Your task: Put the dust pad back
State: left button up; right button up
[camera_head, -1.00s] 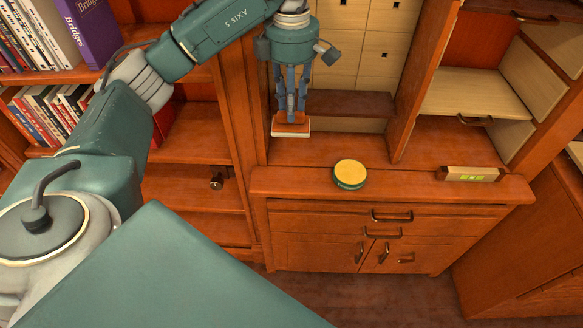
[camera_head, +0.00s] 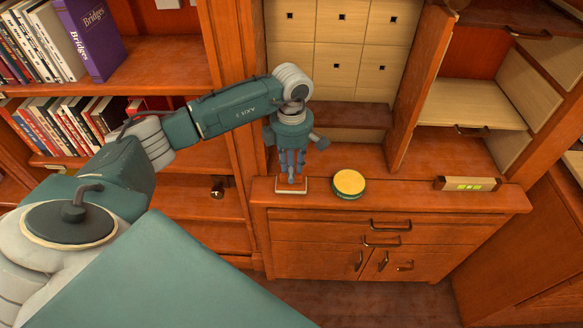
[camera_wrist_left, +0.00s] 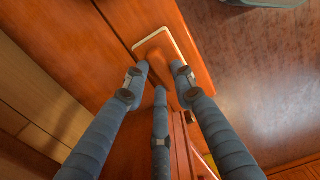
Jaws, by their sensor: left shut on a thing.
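The dust pad (camera_head: 291,191) is a small flat block with a reddish wood-coloured back and a pale rim. My left gripper (camera_head: 291,180) is shut on it from above, fingers pointing down. In the head view the pad is at the left end of the cabinet's counter, just left of the round yellow-topped tin. I cannot tell whether it touches the counter or hangs just above it. In the left wrist view the pad (camera_wrist_left: 168,50) shows beyond the fingertips, its pale edge near the counter's front edge. My right gripper is not in view.
The yellow-topped green tin (camera_head: 348,184) stands close to the pad's right. A small box with a green label (camera_head: 468,184) lies at the counter's right end. The counter (camera_head: 400,192) between them is clear. A bookshelf (camera_head: 170,62) is on the left; an upright panel (camera_head: 418,85) rises behind.

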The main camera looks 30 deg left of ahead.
pick_arm(q)
jog(key=shift+f, duration=0.4)
jog(key=o, duration=0.6)
jog(key=shift+s, duration=0.1)
jog(key=o, duration=0.4)
jog(key=shift+o, duration=0.2)
jog(key=shift+f, duration=0.1)
notch_tip(320, 180, up, 11)
jog(key=b, duration=0.2)
jog(key=shift+d+f, duration=0.15)
